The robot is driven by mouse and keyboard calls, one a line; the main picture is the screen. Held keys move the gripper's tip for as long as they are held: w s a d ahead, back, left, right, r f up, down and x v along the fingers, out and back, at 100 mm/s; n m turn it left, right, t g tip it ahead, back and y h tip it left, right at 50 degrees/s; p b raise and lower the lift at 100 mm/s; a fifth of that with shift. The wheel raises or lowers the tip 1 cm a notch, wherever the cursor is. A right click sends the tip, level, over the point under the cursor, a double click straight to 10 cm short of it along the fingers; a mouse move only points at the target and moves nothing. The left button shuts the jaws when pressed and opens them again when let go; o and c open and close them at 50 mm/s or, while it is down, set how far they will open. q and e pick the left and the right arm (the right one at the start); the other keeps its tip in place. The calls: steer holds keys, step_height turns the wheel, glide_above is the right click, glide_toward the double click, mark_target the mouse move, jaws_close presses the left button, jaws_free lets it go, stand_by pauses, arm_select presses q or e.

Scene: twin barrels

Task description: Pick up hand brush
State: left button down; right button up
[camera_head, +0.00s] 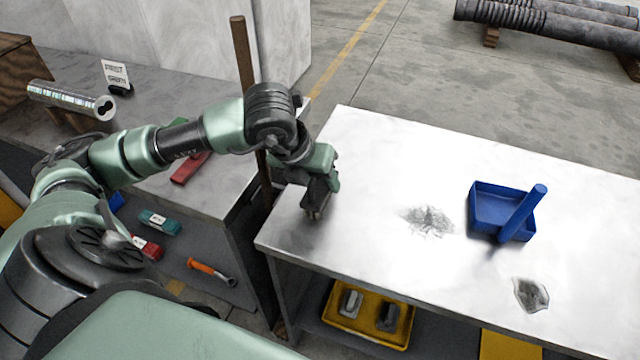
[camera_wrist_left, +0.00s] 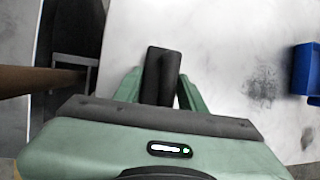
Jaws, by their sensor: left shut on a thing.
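The hand brush (camera_head: 314,205) is a dark block with a paler lower end, at the left end of the white-topped table (camera_head: 370,140). My left gripper (camera_head: 322,184) points down over it and is shut on it. In the left wrist view the brush shows as a long black body (camera_wrist_left: 160,70) between the green fingers of my left gripper (camera_wrist_left: 159,92). The gripper hides part of the brush in the head view. I cannot tell whether the brush touches the tabletop. My right gripper is not in view.
A blue dustpan (camera_head: 483,206) with an upright-tilted handle stands right on the table, between two grey debris patches (camera_head: 428,219) (camera_head: 530,294). A brown pole (camera_head: 242,55) stands close left of the gripper. A yellow tray (camera_head: 345,332) sits on the lower shelf. The table's middle back is clear.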

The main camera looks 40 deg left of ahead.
arm_select(q)
step_height(320, 180, up, 20)
steer(key=p, duration=0.1)
stand_by(0.4)
